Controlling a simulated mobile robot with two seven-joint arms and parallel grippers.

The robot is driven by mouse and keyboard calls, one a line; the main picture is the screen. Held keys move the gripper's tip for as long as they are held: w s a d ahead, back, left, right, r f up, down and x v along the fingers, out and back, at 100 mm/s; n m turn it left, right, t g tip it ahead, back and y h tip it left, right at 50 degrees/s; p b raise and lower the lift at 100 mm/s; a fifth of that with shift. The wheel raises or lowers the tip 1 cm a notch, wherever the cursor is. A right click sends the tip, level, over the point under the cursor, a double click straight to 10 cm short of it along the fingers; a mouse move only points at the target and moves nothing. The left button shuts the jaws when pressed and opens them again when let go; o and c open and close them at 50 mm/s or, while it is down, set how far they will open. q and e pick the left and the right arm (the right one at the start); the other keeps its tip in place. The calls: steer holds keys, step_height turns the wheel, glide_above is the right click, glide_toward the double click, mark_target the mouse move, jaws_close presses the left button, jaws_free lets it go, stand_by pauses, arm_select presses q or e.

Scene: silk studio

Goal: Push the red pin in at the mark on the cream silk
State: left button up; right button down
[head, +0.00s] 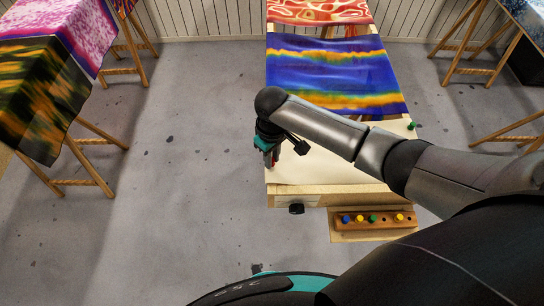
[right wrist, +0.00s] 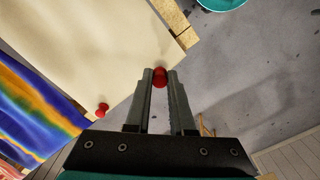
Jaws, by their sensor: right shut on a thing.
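The cream silk (head: 325,165) is spread over a wooden frame, and its pale surface also fills the upper left of the right wrist view (right wrist: 75,45). My right gripper (head: 270,161) is over the silk's left edge in the head view. In the right wrist view its fingers (right wrist: 160,76) are shut on a red pin (right wrist: 160,77), whose round head shows at the fingertips. The tips appear near the silk's edge; I cannot tell whether the pin touches it. Another red pin (right wrist: 102,110) stands at the silk's edge, nearer the dyed part. I cannot make out the mark. My left gripper is out of view.
A wooden pin rack (head: 392,219) with blue, yellow and green pins is in front of the frame. A green pin (head: 411,126) is at the silk's right edge. Blue and orange dyed cloth (head: 335,75) lies beyond. Grey floor (head: 195,150) is clear to the left.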

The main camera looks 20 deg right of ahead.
steer(key=shift+f+b, duration=1.2)
steer(key=shift+b, duration=0.05)
steer(key=shift+f, duration=0.7)
steer(key=shift+f, duration=0.2)
steer(key=c, duration=0.7)
jaws_free()
step_height(320, 180, up, 15)
steer(key=p, duration=0.2)
